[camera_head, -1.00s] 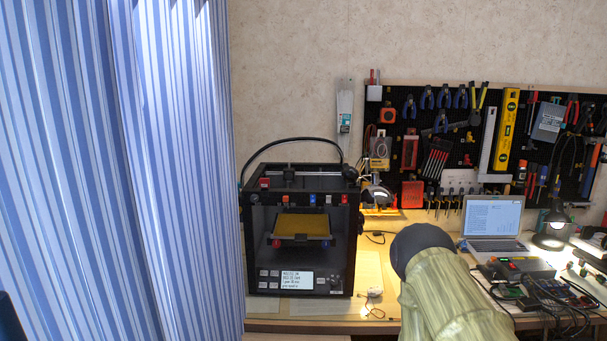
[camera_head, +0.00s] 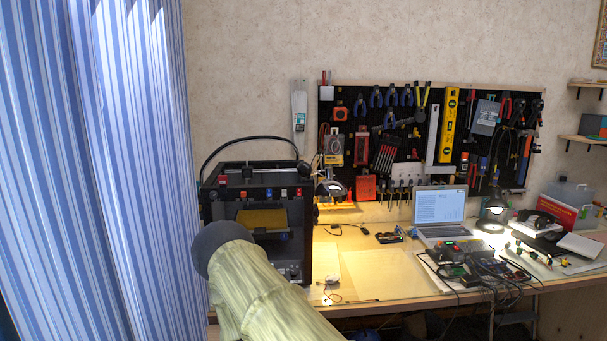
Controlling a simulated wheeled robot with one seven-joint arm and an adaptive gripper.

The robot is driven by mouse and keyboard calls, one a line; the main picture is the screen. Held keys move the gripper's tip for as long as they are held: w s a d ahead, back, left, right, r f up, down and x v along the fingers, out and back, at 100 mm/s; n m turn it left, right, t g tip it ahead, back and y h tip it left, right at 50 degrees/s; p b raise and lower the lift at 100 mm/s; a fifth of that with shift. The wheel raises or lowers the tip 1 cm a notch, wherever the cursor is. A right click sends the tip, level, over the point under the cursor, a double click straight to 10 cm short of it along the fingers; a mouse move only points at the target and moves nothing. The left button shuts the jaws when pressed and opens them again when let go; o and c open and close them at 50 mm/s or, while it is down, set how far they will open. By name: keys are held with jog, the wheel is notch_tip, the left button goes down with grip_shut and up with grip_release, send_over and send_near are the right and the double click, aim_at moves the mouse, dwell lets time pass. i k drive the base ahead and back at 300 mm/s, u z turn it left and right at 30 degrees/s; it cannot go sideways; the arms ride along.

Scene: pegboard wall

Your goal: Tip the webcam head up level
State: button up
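I cannot make out a webcam for certain. A small pale object (camera_head: 332,280) with a thin dark cable lies on the desk, right of the 3D printer. It is too small to tell whether it is the webcam or how its head is tilted. My arm, in a pale yellow-green sleeve with a dark rounded end, rises from the bottom and covers the lower front of the printer. My gripper's fingers do not show.
The black 3D printer (camera_head: 257,190) stands at the desk's left end by striped curtains (camera_head: 90,170). A pegboard (camera_head: 345,100) of tools hangs behind. A laptop (camera_head: 439,208), lamp (camera_head: 491,212) and cabled electronics (camera_head: 480,265) fill the right. The desk's middle front (camera_head: 375,275) is mostly clear.

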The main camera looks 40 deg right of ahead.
aim_at(305, 169)
jog(key=k, duration=0.45)
jog(key=z, duration=1.15)
jog(key=i, duration=0.45)
jog(key=u, duration=0.05)
